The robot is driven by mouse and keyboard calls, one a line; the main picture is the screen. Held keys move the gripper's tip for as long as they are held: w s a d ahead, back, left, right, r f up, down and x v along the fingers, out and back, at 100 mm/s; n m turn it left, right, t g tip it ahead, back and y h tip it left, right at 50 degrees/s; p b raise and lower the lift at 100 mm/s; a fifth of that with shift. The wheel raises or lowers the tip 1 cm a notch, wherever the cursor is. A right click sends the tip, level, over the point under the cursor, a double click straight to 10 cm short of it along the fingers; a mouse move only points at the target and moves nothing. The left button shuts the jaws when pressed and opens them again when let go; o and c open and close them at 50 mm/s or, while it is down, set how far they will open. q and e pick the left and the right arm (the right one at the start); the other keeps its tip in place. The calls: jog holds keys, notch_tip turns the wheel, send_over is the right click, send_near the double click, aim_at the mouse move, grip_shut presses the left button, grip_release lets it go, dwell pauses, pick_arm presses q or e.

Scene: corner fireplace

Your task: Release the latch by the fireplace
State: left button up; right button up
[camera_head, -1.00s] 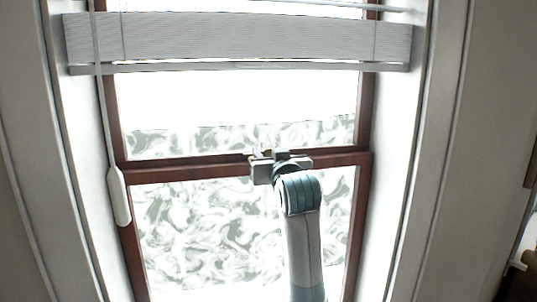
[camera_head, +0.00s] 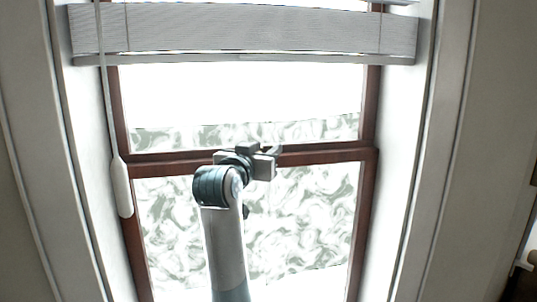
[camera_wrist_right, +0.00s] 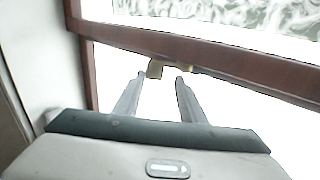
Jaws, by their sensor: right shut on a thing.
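The latch (camera_wrist_right: 155,69) is a small brass-coloured piece on the brown middle rail of the window, seen in the right wrist view between and just beyond my fingertips. My right gripper (camera_wrist_right: 160,77) is shut on it, its two grey fingers pointing at the rail from either side. In the head view my right gripper (camera_head: 257,158) is at the middle rail, and its body and wrist hide the latch. My left gripper is in neither view.
The brown-framed window (camera_head: 320,157) has patterned panes and sits in a deep white recess. A grey blind (camera_head: 250,30) hangs across its top. A white cord pull (camera_head: 122,188) hangs at left. White recess walls stand close on both sides.

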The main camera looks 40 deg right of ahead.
aim_at(270, 147)
jog(key=m+g+b, duration=0.1)
jog(key=g, duration=0.1)
jog(key=a+m+g+h+b, duration=0.1)
jog(key=m+g+b, duration=0.1)
jog(key=g, duration=0.1)
jog(key=w+a+m+g+h+b, duration=0.1)
jog(key=m+g+b, duration=0.1)
jog(key=shift+f+g, duration=0.2)
jog(key=shift+g, duration=0.2)
jog(key=shift+w+a+r+m+g+b, duration=0.1)
jog(key=shift+w+m+g+b, duration=0.05)
jog(key=shift+m+g+b, duration=0.35)
jog(key=shift+w+a+m+g+b, duration=0.1)
jog(key=shift+m+g+b, duration=0.15)
jog(key=shift+g, duration=0.35)
jog(key=m+g, duration=0.2)
jog(key=g, duration=0.1)
jog(key=shift+w+a+b, duration=0.2)
jog(key=shift+w+b, duration=0.1)
jog(key=shift+w+a+m+g+y, duration=0.1)
jog(key=shift+m+g+y, duration=0.15)
jog(key=shift+m+g, duration=0.25)
jog(key=shift+w+a+m+g+y, duration=0.1)
jog(key=shift+m+g+y, duration=0.15)
jog(key=shift+g, duration=0.65)
